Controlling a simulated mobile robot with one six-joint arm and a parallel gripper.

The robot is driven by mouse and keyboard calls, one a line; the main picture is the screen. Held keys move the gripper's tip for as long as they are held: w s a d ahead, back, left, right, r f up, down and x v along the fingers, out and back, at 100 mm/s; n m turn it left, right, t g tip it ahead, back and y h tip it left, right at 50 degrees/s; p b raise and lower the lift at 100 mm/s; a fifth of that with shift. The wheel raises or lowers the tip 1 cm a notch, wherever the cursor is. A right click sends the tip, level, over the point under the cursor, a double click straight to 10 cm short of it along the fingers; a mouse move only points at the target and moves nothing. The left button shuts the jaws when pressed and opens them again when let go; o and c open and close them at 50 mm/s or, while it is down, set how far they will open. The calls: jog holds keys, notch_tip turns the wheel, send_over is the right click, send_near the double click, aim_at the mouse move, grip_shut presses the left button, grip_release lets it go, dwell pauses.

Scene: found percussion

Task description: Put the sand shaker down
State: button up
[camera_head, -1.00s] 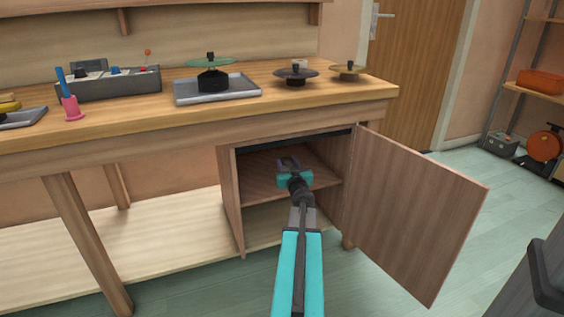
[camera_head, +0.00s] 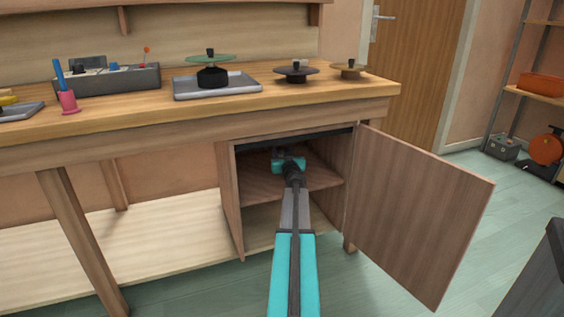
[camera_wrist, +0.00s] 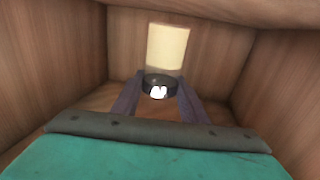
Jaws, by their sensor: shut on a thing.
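The sand shaker (camera_wrist: 167,48) is a cream cylinder with a black end that carries a small white mark. It shows in the wrist view between the two dark fingers of my gripper (camera_wrist: 158,92), which is shut on its black end. In the head view my gripper (camera_head: 289,157) reaches into the open cabinet (camera_head: 229,200), above its inner shelf (camera_head: 262,188). The shaker is hidden there. I cannot tell whether the shaker touches the shelf.
The wooden cabinet door (camera_head: 418,215) stands open to the right. Cabinet walls lie close on both sides of my gripper, with the back wall beyond. The bench top (camera_head: 120,118) above carries a grey tray (camera_head: 245,90), a grey box (camera_head: 135,82) and several discs on stands.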

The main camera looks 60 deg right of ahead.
jog(key=shift+w+d, duration=0.2)
dwell(0.3)
jog(key=shift+f+b, duration=1.8)
jog(key=shift+b, duration=0.1)
jog(key=shift+f, duration=0.1)
jog(key=o, duration=1.3)
